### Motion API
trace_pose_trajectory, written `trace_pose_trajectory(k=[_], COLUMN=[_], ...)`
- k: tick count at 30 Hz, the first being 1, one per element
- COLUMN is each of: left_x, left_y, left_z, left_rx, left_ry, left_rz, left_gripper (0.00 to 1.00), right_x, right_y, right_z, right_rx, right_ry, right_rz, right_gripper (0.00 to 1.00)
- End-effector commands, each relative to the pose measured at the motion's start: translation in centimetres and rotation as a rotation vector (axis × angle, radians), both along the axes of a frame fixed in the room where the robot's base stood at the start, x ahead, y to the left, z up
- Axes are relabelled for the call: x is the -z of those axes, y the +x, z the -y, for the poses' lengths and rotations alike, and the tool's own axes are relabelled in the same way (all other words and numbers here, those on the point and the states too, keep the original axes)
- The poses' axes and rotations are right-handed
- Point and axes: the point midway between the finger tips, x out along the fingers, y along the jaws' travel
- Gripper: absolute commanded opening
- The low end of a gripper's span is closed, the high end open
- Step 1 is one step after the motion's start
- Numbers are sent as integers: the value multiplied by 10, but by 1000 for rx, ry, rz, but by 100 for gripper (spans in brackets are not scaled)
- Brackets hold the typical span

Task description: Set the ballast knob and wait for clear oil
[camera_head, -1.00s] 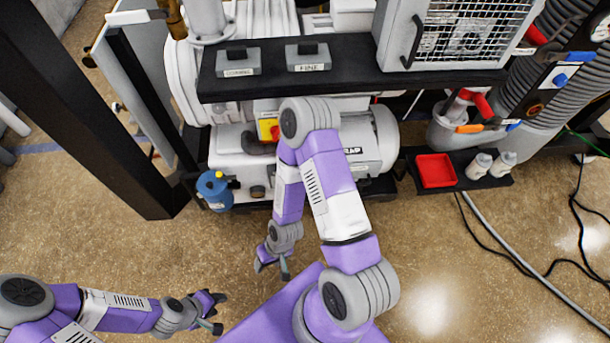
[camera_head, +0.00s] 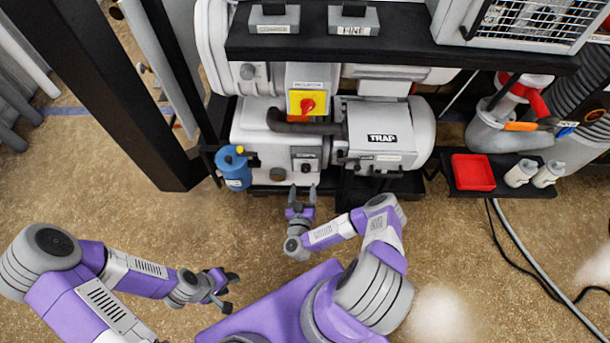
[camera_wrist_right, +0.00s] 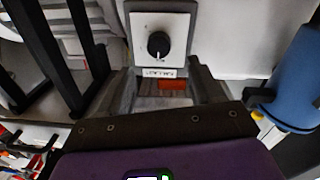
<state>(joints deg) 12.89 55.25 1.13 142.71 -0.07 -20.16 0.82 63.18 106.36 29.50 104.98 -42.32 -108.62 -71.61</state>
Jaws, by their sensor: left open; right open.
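A black knob on a pale square plate (camera_head: 307,160) sits low on the front of the white pump body. In the right wrist view the round black knob (camera_wrist_right: 158,45) shows clearly above a small label, too blurred to read. My right gripper (camera_head: 302,190) is open and empty, just in front of and below this plate, its fingers pointing at the pump. In the wrist view its fingers (camera_wrist_right: 165,88) are spread below the knob, apart from it. My left gripper (camera_head: 230,292) is open and empty over the floor at lower left. A small round brownish port (camera_head: 278,174), perhaps an oil window, sits left of the knob.
A red switch on a yellow plate (camera_head: 307,103) and a dark pipe (camera_head: 300,127) are above the knob. A grey box marked TRAP (camera_head: 382,138) is right, a blue bottle (camera_head: 234,168) left. A red tray (camera_head: 473,172) stands farther right. The floor in front is clear.

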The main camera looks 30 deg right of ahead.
Motion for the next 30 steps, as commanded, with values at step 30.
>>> trace_pose_trajectory(k=[30], left_x=[27], left_y=[0], left_z=[0], left_rx=[0], left_ry=[0], left_rz=[0], left_gripper=[43], right_x=[0], right_y=[59], right_z=[41], right_rx=[2], right_ry=[-2], right_rz=[0], right_gripper=[39])
